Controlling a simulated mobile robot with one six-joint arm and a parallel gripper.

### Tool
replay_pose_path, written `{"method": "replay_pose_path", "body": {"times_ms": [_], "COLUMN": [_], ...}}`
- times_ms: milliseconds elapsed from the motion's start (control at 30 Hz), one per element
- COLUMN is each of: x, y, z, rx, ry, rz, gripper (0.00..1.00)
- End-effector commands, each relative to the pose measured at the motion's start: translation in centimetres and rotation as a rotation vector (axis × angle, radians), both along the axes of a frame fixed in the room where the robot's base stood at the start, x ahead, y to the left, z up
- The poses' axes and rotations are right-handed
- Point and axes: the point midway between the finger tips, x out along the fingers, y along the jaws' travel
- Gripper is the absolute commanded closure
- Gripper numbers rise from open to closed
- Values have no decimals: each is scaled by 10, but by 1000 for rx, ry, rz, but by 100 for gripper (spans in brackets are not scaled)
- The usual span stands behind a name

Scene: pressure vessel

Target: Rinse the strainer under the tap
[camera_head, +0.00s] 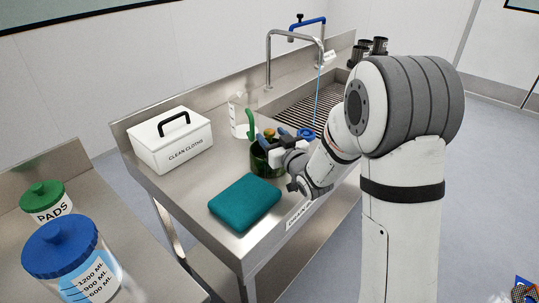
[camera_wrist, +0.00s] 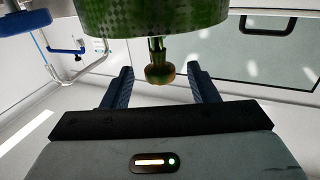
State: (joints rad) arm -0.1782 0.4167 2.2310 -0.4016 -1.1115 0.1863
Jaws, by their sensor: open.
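A dark green cylinder with a checkered, mesh-like wall (camera_head: 262,160), seemingly the strainer, stands on the steel counter left of the sink. In the wrist view its green wall (camera_wrist: 150,15) fills the top, with a brass knob (camera_wrist: 159,70) projecting from it. My gripper (camera_wrist: 160,88) is open, its blue fingers on either side of the knob, with gaps between; in the head view my gripper (camera_head: 284,138) is beside the cylinder's top. The steel tap (camera_head: 296,35) arches over the sink (camera_head: 290,105), with a thin blue stream (camera_head: 317,95) below its spout.
A teal folded cloth (camera_head: 244,202) lies at the counter's front. A white clean-cloths box (camera_head: 170,140) stands at the left. A clear bottle (camera_head: 240,115) is behind the cylinder. A blue ring (camera_head: 307,134) is near the sink's front. Dark cups (camera_head: 370,48) stand beyond the sink.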

Motion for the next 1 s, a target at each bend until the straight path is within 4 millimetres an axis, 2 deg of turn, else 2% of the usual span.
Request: {"method": "replay_pose_path", "body": {"times_ms": [167, 433, 1000], "x": [18, 20, 20], "y": [11, 11, 10], "z": [1, 0, 0], "rx": [1, 0, 0], "ry": [1, 1, 1], "rz": [0, -1, -3], "gripper": [46, 46, 93]}}
